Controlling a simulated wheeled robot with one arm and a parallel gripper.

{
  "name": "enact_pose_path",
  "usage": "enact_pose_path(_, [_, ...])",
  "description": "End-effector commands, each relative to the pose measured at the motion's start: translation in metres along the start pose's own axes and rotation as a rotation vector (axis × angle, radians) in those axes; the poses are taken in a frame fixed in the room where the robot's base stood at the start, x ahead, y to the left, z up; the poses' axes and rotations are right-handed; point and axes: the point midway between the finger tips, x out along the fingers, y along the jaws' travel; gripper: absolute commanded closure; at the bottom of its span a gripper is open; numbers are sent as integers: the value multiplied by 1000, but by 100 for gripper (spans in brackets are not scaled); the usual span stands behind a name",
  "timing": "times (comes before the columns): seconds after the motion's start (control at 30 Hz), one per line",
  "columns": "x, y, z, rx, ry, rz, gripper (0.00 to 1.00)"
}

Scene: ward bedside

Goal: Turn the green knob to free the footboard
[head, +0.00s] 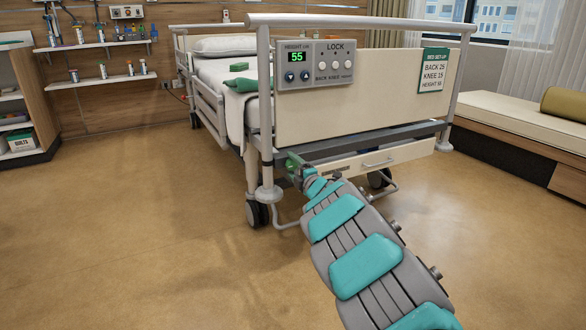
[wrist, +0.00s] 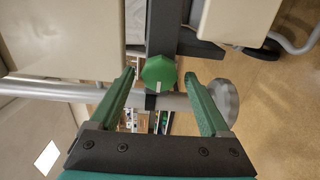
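The green knob (wrist: 159,73) is a faceted knob on the footboard's frame, with a small pale mark near its lower edge. My gripper (wrist: 160,80) is open in the wrist view, its two green fingers apart on the left and right of the knob. The fingers do not appear to touch it. In the head view my gripper (head: 296,166) is at the lower left corner of the footboard; green parts there are too small to tell knob from fingers. The footboard (head: 400,95) is a cream panel upright between grey posts at the bed's near end.
A control box (head: 314,65) on the footboard shows 55 under HEIGHT. A bed set-up sign (head: 433,70) hangs at its right. A drawer front (head: 375,160) is below. A bench (head: 520,125) stands at right and shelves (head: 15,105) at left. The floor (head: 140,230) at left is clear.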

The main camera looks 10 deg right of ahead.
Motion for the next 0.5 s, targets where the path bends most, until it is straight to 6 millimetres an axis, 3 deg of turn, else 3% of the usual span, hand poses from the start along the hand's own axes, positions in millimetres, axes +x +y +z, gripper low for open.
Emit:
enact_pose_path(0.27, [-3, 0, 0, 0, -1, 0, 20])
enact_pose_path(0.5, [-25, 2, 0, -3, -2, -2, 20])
